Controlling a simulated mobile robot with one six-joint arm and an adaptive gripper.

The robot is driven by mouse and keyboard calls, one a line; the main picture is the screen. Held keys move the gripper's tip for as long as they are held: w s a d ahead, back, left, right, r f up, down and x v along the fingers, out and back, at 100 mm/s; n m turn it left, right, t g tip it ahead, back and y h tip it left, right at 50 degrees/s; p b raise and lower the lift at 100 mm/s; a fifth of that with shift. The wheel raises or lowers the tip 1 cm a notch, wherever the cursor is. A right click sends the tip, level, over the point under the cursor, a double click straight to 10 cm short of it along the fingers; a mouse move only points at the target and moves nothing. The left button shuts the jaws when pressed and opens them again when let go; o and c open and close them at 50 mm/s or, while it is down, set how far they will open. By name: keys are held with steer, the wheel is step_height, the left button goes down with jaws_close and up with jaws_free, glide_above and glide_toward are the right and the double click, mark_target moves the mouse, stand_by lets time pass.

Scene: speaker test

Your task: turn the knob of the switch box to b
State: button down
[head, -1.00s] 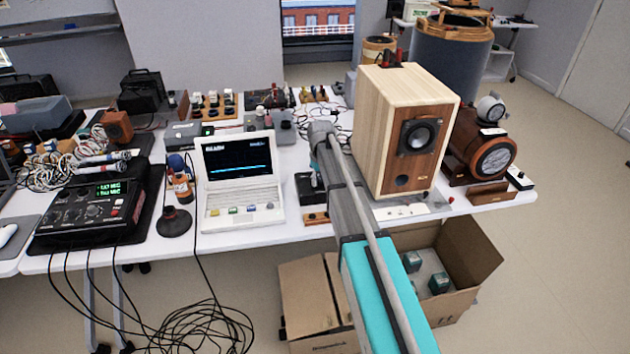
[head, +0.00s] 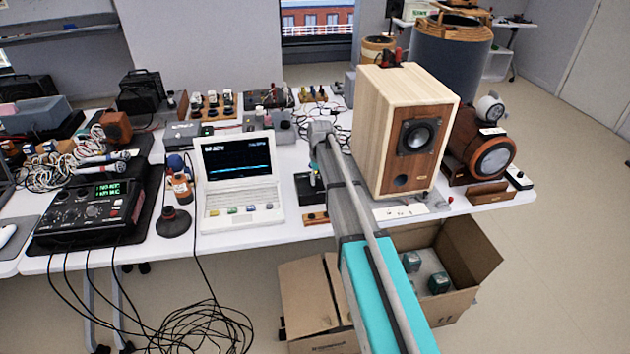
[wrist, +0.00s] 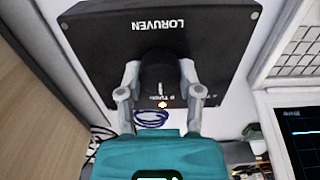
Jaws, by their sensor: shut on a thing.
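The switch box (wrist: 100,50) is black, marked LORUVEN, and fills the upper middle of the wrist view. Its dark round knob (wrist: 158,82) stands between the two grey fingers of my gripper (wrist: 159,72), which is shut on it. Small white lettering and a lit orange spot show beside the knob, near the box's lower edge. The lettering is partly covered, and I cannot read the knob's pointer. In the head view the switch box (head: 311,192) shows only in part, left of my arm, which hides the rest.
A tall wooden speaker (head: 385,130) stands close on the right of my arm. A white laptop-like instrument (head: 240,180) stands close on the left. An open cardboard box (head: 470,270) is on the floor below the table's front edge.

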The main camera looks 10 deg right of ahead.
steer(key=shift+c, duration=1.9)
jaws_free()
steer(key=shift+s+r, duration=0.1)
steer(key=shift+s, duration=0.2)
steer(key=shift+o, duration=0.6)
steer(key=shift+w, duration=0.15)
steer(key=s+r+p, duration=0.3)
steer(key=s, duration=0.6)
steer(key=s+a+r+p, duration=0.1)
steer(key=s+r+p, duration=0.2)
steer(key=s, duration=0.7)
steer(key=s+r+p, duration=0.3)
steer(key=s, duration=0.7)
steer(key=shift+a+r+p, duration=0.25)
steer(key=shift+r+p, duration=0.05)
steer(key=shift+p, duration=0.05)
